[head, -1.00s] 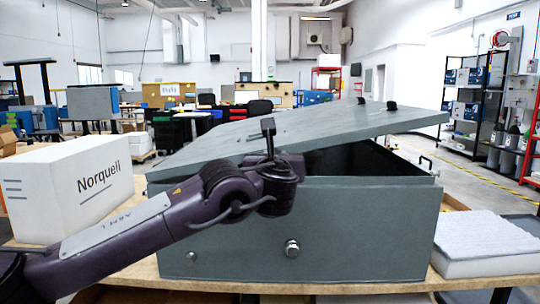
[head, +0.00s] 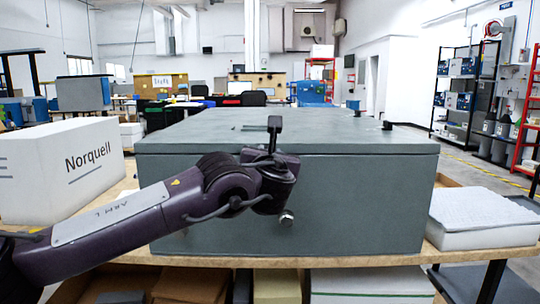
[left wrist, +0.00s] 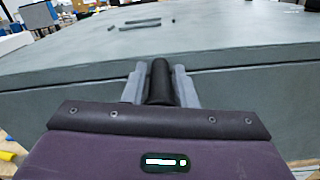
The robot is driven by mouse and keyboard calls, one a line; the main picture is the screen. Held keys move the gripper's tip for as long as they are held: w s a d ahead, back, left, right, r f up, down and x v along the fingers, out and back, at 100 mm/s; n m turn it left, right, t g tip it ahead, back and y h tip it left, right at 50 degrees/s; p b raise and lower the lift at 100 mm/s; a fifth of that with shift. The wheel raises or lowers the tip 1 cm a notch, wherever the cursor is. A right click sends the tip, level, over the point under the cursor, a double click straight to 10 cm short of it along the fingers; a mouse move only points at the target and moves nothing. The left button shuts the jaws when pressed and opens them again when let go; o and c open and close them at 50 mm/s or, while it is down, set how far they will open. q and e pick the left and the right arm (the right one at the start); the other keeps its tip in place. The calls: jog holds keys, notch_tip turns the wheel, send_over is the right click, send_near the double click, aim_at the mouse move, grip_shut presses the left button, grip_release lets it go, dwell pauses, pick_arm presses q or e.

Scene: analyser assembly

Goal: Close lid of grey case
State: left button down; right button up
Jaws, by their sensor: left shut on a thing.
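The grey case (head: 300,205) stands on the wooden bench in the head view, its front wall towards me. Its lid (head: 230,125) lies flat over the top, with a thin seam along the front and no visible gap. My left gripper (head: 274,150) is at the lid's front edge, with its arm across the case front. In the left wrist view, its grey fingers are on both sides of a dark, rounded handle-like part (left wrist: 160,82) at the lid edge. Its joint to the lid is hidden. My right gripper is not in view.
A white Norquell box (head: 70,170) stands on the bench left of the case. A white foam-like block (head: 480,222) lies to the right. Boxes sit on a shelf below the bench (head: 330,262). Small black pieces (head: 386,125) stand on the lid.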

pick_arm(q)
jog(key=shift+f, duration=0.6)
jog(key=c, duration=1.5)
grip_release()
jog(key=shift+c, duration=0.2)
jog(key=shift+o, duration=1.2)
jog(key=shift+r, duration=0.15)
jog(key=shift+s, duration=0.15)
jog(key=s, duration=0.7)
jog(key=shift+s+a, duration=0.2)
jog(key=shift+a, duration=0.15)
